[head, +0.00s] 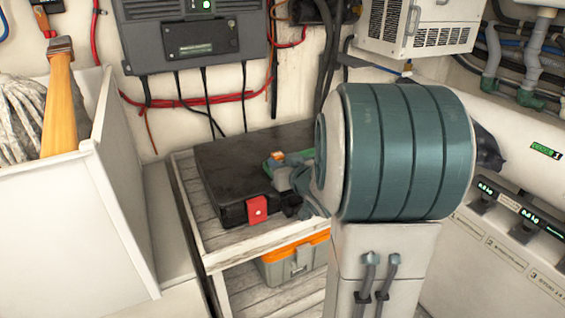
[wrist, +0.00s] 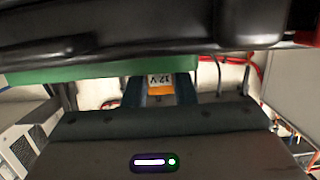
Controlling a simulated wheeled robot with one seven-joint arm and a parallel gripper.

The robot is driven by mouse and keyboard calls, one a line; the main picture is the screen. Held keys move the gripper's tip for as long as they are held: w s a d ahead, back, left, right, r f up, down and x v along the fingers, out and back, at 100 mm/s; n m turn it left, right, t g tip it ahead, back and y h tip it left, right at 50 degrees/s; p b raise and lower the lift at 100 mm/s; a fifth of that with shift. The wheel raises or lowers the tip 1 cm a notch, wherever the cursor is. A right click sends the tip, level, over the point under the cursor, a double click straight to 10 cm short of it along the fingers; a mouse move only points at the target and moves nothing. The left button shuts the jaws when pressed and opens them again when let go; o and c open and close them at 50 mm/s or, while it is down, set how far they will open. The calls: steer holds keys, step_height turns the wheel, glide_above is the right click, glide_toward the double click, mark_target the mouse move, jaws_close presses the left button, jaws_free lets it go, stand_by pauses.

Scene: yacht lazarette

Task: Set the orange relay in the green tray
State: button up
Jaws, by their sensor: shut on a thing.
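The orange relay (wrist: 160,90) with a white "12 V" label sits between the two dark fingers of my gripper (wrist: 158,84) in the wrist view. My gripper is shut on it. In the head view a small orange part of the relay (head: 270,163) shows at the gripper, above the black case. The green tray (wrist: 85,75) shows as a green band right behind the relay in the wrist view. I cannot tell whether the relay touches the tray.
The black case (head: 228,170) with a red latch (head: 257,208) lies on a wooden shelf unit. A grey box with an orange lid (head: 290,262) stands on the lower shelf. A white bin (head: 70,220) is at left. Cables and a grey wall unit (head: 195,35) are behind.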

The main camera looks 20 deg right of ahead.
steer(key=o, duration=1)
steer(key=shift+f, duration=0.1)
